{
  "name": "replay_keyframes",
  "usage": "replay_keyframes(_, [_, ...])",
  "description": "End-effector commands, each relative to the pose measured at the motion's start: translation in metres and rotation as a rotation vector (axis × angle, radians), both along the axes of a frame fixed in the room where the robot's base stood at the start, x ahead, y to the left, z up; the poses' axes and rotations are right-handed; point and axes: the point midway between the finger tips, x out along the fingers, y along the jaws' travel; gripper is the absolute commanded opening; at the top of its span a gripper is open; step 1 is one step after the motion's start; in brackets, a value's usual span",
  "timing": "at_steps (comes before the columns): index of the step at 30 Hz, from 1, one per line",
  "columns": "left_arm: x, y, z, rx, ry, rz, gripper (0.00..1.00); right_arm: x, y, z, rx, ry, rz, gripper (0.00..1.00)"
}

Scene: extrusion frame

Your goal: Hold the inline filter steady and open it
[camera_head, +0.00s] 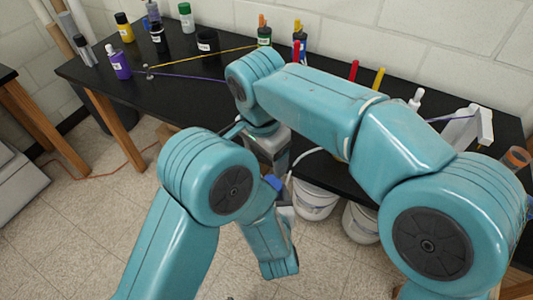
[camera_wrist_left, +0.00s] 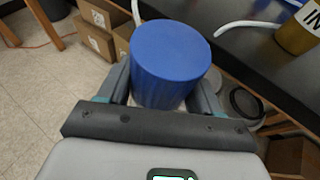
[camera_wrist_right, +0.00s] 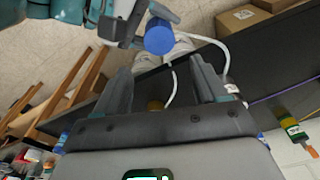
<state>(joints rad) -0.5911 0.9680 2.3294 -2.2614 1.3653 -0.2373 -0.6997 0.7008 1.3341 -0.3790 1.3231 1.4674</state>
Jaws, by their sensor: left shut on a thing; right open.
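The inline filter's blue round end (camera_wrist_left: 170,62) sits between the fingers of my left gripper (camera_wrist_left: 165,85), which is shut on it. The same blue end shows in the right wrist view (camera_wrist_right: 158,37), held beyond the bench edge, and as a small blue patch in the head view (camera_head: 274,183). The rest of the filter body is mostly hidden. My right gripper (camera_wrist_right: 165,85) is open, its fingers apart and empty, pointing towards the filter but apart from it. In the head view my right gripper (camera_head: 272,155) is above the left one.
A white hose (camera_wrist_right: 222,48) curves near the filter. A gold cylinder marked "IN" (camera_wrist_left: 300,32) stands on the black bench (camera_head: 190,95). White buckets (camera_head: 314,200) are below the bench edge. Bottles (camera_head: 118,62) stand on the bench's left part. Floor left of the arms is free.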

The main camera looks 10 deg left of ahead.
Motion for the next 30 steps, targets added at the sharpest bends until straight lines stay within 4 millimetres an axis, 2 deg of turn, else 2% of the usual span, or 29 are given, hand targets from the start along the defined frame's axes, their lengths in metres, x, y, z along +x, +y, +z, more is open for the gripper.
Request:
replay_keyframes(2, [0.000, 0.000, 0.000, 0.000, -0.001, 0.000, 0.00, -0.001, 0.000, 0.005, -0.011, -0.005, 0.067, 0.72])
replay_keyframes(5, [0.000, 0.000, 0.000, 0.000, -0.001, 0.000, 0.00, -0.002, -0.001, 0.003, -0.019, -0.005, 0.105, 0.72])
replay_keyframes(8, [0.000, 0.000, 0.000, 0.000, -0.001, 0.000, 0.00, 0.000, -0.003, -0.010, -0.021, -0.003, 0.109, 0.72])
replay_keyframes(15, [0.000, 0.000, 0.000, 0.000, -0.001, 0.000, 0.00, 0.005, -0.006, -0.060, -0.020, -0.003, 0.106, 0.72])
replay_keyframes(21, [0.000, 0.000, 0.000, 0.000, -0.001, 0.000, 0.00, 0.008, -0.008, -0.094, -0.018, -0.004, 0.105, 0.72])
replay_keyframes(24, [0.000, 0.000, 0.000, 0.000, -0.001, 0.000, 0.00, 0.010, -0.008, -0.104, -0.018, -0.005, 0.105, 0.72])
replay_keyframes(30, [0.000, 0.000, 0.000, 0.000, -0.001, 0.000, 0.00, 0.011, -0.009, -0.111, -0.017, -0.007, 0.105, 0.72])
